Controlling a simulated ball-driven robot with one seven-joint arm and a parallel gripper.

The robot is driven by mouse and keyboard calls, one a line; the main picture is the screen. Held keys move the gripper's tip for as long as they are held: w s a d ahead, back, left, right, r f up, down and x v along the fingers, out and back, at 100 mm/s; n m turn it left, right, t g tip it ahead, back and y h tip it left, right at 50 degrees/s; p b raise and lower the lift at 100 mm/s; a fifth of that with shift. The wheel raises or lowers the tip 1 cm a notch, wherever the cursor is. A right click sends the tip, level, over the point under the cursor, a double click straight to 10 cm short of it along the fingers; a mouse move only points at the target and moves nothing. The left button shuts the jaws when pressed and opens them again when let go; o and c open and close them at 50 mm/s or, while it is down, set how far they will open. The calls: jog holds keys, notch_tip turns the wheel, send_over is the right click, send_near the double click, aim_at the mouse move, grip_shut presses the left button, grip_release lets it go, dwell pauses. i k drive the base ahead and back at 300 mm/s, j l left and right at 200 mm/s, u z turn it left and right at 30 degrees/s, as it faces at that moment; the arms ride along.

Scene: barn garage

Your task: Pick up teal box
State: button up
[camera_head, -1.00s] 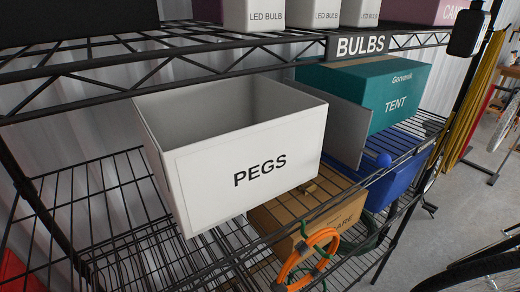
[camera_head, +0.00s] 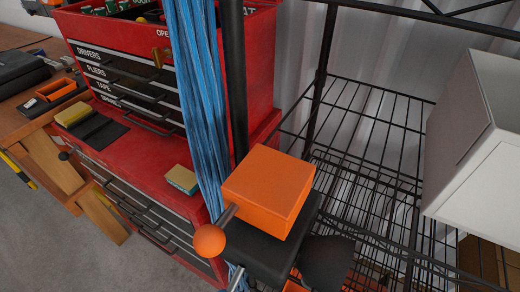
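The large teal box marked TENT, seen on the wire shelf a second ago, is out of view now. A small block (camera_head: 182,179) with a cream top and a dull teal-grey side lies on the red tool cabinet's ledge. I cannot tell whether it is a box. My gripper is not in view, so whether it is open or shut does not show.
The red tool cabinet (camera_head: 128,158) stands at left, beside a wooden bench (camera_head: 20,40). Blue cords (camera_head: 196,85) hang by a black post (camera_head: 235,80). The wire shelf (camera_head: 375,125) has bare room left of the white bin (camera_head: 480,170). Grey floor (camera_head: 40,250) shows lower left.

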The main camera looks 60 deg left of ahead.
aim_at(184, 180)
jog(key=u, duration=1.85)
